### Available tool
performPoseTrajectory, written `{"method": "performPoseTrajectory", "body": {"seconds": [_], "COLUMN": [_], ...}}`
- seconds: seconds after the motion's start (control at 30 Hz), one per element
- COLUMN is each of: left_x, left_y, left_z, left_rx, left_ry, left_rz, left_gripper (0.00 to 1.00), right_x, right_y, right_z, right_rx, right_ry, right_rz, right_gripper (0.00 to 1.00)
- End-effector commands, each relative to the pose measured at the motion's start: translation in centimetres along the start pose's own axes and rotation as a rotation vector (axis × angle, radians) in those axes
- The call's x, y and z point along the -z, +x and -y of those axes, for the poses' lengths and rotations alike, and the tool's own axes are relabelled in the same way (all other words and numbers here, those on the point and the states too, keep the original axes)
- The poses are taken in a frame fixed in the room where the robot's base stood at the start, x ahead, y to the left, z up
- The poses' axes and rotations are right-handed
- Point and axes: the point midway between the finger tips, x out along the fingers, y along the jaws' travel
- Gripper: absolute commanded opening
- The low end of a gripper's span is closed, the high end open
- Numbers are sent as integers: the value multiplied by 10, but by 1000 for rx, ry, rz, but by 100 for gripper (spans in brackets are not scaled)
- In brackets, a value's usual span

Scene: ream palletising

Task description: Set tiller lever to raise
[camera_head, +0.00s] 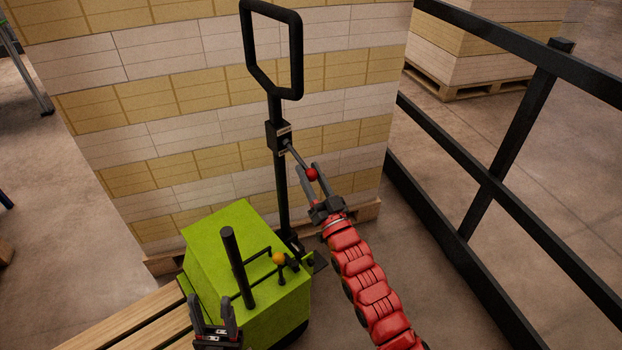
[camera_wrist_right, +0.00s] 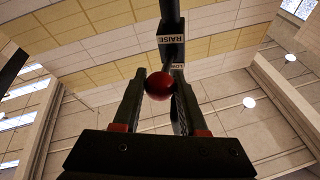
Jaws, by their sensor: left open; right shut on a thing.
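The tiller (camera_head: 281,165) stands upright, a black post with a loop handle (camera_head: 298,60) at its top. A small black lever box (camera_head: 279,136) sits partway up the post; in the right wrist view its label (camera_wrist_right: 173,40) reads RAISE, with a second label partly hidden below. A thin lever comes out of the box and ends in a red ball knob (camera_wrist_right: 159,86). My right gripper (camera_head: 311,176) is shut on the red knob, with a finger on each side. My left gripper (camera_head: 214,322) is open and empty at the bottom, near the green truck body.
The green pallet truck body (camera_head: 222,243) carries a black upright bar and a yellow knob (camera_head: 279,258). A tall stack of reams (camera_head: 180,120) stands close behind the tiller. A black railing (camera_head: 485,185) runs along the right, near my right arm. Wooden slats (camera_head: 130,325) lie at lower left.

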Motion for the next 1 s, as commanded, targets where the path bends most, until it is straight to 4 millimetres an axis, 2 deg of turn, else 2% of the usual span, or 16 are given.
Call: {"method": "performPoseTrajectory", "body": {"seconds": [0.17,0.2,0.33,0.63,0.73,0.87,1.0], "left_x": [0,0,0,0,0,0,0], "left_y": [1,0,0,1,1,2,2], "left_z": [0,0,0,0,0,0,0], "left_rx": [0,0,0,0,0,0,0], "left_ry": [0,0,0,0,0,0,0], "left_rz": [0,0,0,0,0,0,0], "left_gripper": [50,50,50,50,50,50,50], "right_x": [-2,-2,-2,-1,-1,-1,-2], "right_y": [0,0,0,-1,-8,-28,-63], "right_z": [0,0,0,0,-1,-1,-1], "right_rx": [-2,-1,-1,-2,-2,-2,-4], "right_ry": [1,1,1,1,0,2,3], "right_rz": [6,6,5,5,5,4,6], "right_gripper": [0,49,71,71,71,71,71]}}
